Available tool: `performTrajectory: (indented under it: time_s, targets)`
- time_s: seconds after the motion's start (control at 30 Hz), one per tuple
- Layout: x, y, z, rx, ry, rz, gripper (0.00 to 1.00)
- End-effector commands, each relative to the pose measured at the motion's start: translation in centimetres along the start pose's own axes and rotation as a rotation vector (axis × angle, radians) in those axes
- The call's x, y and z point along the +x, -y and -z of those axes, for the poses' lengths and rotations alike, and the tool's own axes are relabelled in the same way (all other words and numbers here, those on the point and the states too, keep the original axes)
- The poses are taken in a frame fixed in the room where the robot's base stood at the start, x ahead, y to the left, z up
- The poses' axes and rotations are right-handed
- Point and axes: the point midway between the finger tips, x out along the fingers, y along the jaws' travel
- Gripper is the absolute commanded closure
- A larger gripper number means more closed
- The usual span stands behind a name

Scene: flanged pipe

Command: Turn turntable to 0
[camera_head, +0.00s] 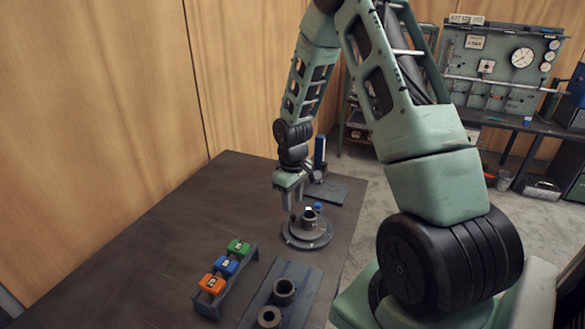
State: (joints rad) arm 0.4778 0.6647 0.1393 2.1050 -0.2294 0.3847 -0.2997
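The turntable (297,243) is a round, dark grey disc on the table. A short grey flanged pipe piece (310,222) stands upright at its middle, with a small blue part (317,206) beside its top. Angle markings on the disc are too small to read. My gripper (292,204) points down at the upper left of the turntable, close to the pipe piece. Its two fingers look apart, with nothing visible between them. I cannot tell whether a finger touches the turntable or the pipe piece.
A rack (210,305) with orange, blue and green blocks stands at front left. A grey tray (256,300) beside it holds two pipe rings (284,291). A blue upright device (320,152) stands behind the turntable. The table's left part (150,240) is clear.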

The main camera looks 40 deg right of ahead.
Motion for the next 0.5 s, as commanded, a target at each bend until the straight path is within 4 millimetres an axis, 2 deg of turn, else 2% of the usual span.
performTrajectory:
  time_s: [0.03, 0.3, 0.5]
  targets:
    - [-1.2, -0.1, 0.1, 0.001, -0.007, -0.004, 0.62]
    - [-7.6, 0.0, 0.1, 0.000, -0.005, -0.003, 0.62]
    - [-11.2, 0.0, 0.1, -0.001, -0.003, -0.002, 0.62]
